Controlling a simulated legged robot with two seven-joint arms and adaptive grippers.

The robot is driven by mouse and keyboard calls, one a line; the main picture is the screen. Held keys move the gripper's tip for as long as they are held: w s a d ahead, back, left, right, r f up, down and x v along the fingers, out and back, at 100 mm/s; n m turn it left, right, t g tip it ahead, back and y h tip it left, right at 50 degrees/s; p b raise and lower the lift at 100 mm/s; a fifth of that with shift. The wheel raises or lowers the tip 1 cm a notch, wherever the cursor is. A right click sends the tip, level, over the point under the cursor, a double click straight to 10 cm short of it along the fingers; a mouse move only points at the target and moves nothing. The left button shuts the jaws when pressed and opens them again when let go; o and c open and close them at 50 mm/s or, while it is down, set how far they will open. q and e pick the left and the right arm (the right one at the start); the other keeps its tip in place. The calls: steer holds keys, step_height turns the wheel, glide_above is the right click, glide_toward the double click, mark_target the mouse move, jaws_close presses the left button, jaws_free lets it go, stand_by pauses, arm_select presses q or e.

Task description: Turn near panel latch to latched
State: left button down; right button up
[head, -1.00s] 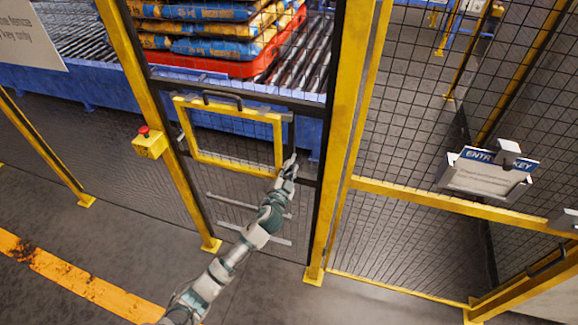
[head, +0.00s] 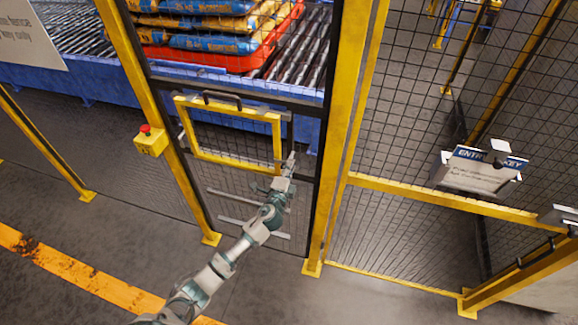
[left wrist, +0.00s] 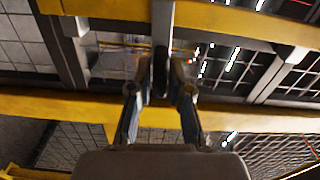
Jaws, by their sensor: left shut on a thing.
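The near panel (head: 231,159) is a yellow square frame with mesh, set in the fence door, with a black handle on its top edge. My left gripper (head: 290,163) is at the panel's lower right edge. In the left wrist view, its two fingers (left wrist: 160,78) are closed around a slim dark piece, the latch (left wrist: 161,60), with a grey bar above it. The fingers hide part of the latch, and in the head view it is too small to read its angle. My right gripper is not in view.
A yellow box with a red button (head: 150,140) is on the post left of the door. A conveyor with stacked sacks (head: 205,25) on a red pallet is behind the fence. An entry key sign (head: 480,170) is at the right. The floor in front is clear.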

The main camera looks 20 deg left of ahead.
arm_select(q)
steer(key=shift+s+d+f+m, duration=0.1)
steer(key=shift+d+f+m, duration=0.05)
steer(key=shift+f+m, duration=0.3)
stand_by(0.3)
steer(key=c, duration=1.2)
jaws_free()
steer(key=shift+r, duration=0.15)
steer(key=s, duration=1.1)
steer(key=shift+s+a, duration=0.25)
steer(key=shift+s, duration=0.15)
